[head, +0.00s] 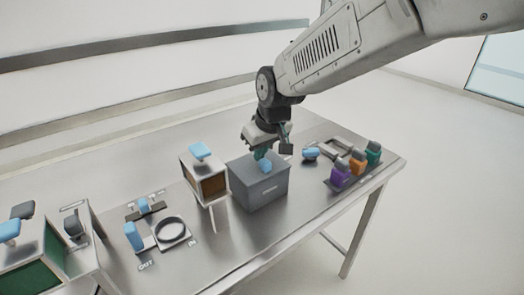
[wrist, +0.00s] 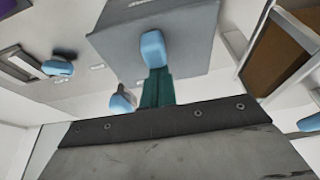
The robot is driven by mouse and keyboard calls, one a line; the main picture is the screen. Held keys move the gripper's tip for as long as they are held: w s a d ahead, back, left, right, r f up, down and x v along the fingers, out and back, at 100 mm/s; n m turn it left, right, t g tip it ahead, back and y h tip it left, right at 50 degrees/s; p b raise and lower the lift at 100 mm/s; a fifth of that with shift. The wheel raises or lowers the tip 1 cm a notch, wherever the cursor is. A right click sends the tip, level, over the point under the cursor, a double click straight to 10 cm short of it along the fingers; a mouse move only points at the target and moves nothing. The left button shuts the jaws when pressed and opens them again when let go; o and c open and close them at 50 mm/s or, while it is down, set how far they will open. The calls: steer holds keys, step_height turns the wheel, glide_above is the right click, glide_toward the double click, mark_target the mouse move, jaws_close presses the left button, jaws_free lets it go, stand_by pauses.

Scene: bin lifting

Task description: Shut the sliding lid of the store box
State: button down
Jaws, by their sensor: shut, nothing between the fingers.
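The grey store box (head: 262,190) stands in the middle of the table, with a small label on its front. A blue knob (head: 265,166) is on its top, near the front edge. My gripper (head: 261,154) has teal fingers that are shut and empty, just behind the knob. In the wrist view the fingertips (wrist: 157,72) meet the edge of the blue knob (wrist: 153,48) in the picture; I cannot tell whether they touch it. The grey top surface (wrist: 190,25) surrounds the knob. No opening in the box is clearly visible, and my gripper hides part of its top.
A white-sided box with a brown front (head: 209,186) and blue top handle stands close on the left. Purple, orange and teal blocks (head: 357,164) sit in a row at right. A round ring fixture (head: 171,231) is further left.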

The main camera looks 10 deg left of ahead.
mark_target(248, 155)
steer(key=w+a, duration=0.2)
steer(key=a, duration=0.1)
steer(key=shift+w+r, duration=0.2)
steer(key=shift+w, duration=0.1)
steer(key=v, duration=1)
steer(key=shift+g+h, duration=0.5)
steer(key=s+d+f, duration=0.2)
steer(key=f, duration=0.1)
steer(key=shift+s+d, duration=0.1)
steer(key=shift+s, duration=0.2)
steer(key=s+d+m, duration=0.3)
steer(key=s+d, duration=0.5)
steer(key=d, duration=0.4)
steer(key=s+d+r+m+h, duration=0.1)
steer(key=s+d+m, duration=0.2)
steer(key=s+d, duration=0.6)
steer(key=s+d+m+h, duration=0.1)
steer(key=s+d+m, duration=0.2)
steer(key=s+d, duration=0.5)
steer(key=d, duration=0.7)
steer(key=shift+d+r+m, duration=0.25)
steer(key=shift+d+m, duration=0.05)
steer(key=shift+d, duration=0.1)
steer(key=shift+s+a, duration=0.1)
steer(key=shift+s, duration=0.05)
